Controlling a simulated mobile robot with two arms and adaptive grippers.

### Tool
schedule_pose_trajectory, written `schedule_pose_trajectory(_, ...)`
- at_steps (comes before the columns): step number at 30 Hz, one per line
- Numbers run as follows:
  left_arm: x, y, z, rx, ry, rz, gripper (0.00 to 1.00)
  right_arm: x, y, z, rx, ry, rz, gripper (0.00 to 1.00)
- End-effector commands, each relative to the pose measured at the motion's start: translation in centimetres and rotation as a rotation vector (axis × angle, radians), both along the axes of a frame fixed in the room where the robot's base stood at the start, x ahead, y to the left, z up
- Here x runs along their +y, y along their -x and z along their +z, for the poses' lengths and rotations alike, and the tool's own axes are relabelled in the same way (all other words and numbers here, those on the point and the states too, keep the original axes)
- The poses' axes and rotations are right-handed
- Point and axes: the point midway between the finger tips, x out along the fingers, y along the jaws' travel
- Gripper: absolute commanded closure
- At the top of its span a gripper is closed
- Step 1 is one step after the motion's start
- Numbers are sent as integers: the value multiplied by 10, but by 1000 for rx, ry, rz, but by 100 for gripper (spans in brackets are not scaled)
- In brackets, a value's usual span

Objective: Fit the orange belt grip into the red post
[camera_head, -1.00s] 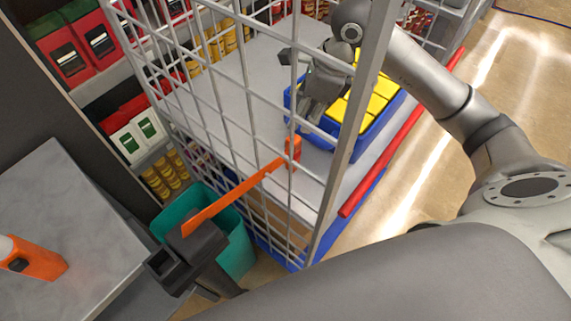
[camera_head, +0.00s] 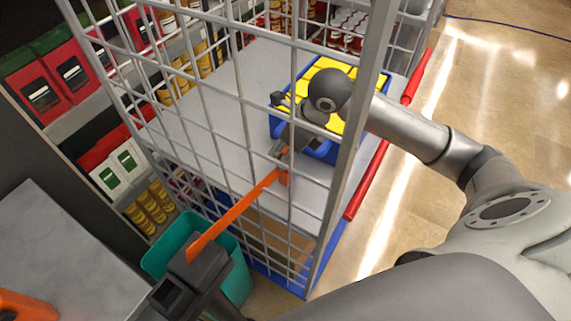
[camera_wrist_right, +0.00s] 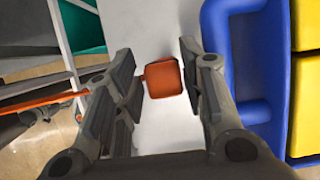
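The orange belt grip (camera_head: 284,178) is a small block at the far end of an orange belt (camera_head: 232,211). It shows behind the cage wires, over the cart's grey deck. The belt runs from a dark post head (camera_head: 190,276) at the lower left. My right gripper (camera_head: 283,150) is at the grip. In the right wrist view the grip (camera_wrist_right: 164,78) lies between the open fingers of my right gripper (camera_wrist_right: 160,85), with a gap beside it. Whether the fingers touch it is unclear. I cannot pick out a red post. My left gripper is not in view.
The cart's tall wire cage side (camera_head: 226,120) stands near the grip. A blue crate (camera_head: 322,152) with yellow items sits beside my right gripper. A red bar (camera_head: 366,182) edges the cart. A teal bin (camera_head: 236,273) and stocked shelves (camera_head: 110,180) are left.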

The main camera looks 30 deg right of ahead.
Motion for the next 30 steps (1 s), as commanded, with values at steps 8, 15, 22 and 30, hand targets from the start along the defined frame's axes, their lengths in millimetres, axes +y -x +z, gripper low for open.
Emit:
schedule_pose_trajectory(8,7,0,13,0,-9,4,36,5,-11,-36,3,-2,0,62)
schedule_pose_trajectory(15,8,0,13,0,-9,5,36,5,-14,-41,0,0,0,62)
schedule_pose_trajectory(22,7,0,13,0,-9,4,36,5,-13,-41,1,0,0,84)
schedule_pose_trajectory(30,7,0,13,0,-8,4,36,5,-14,-41,0,0,0,100)
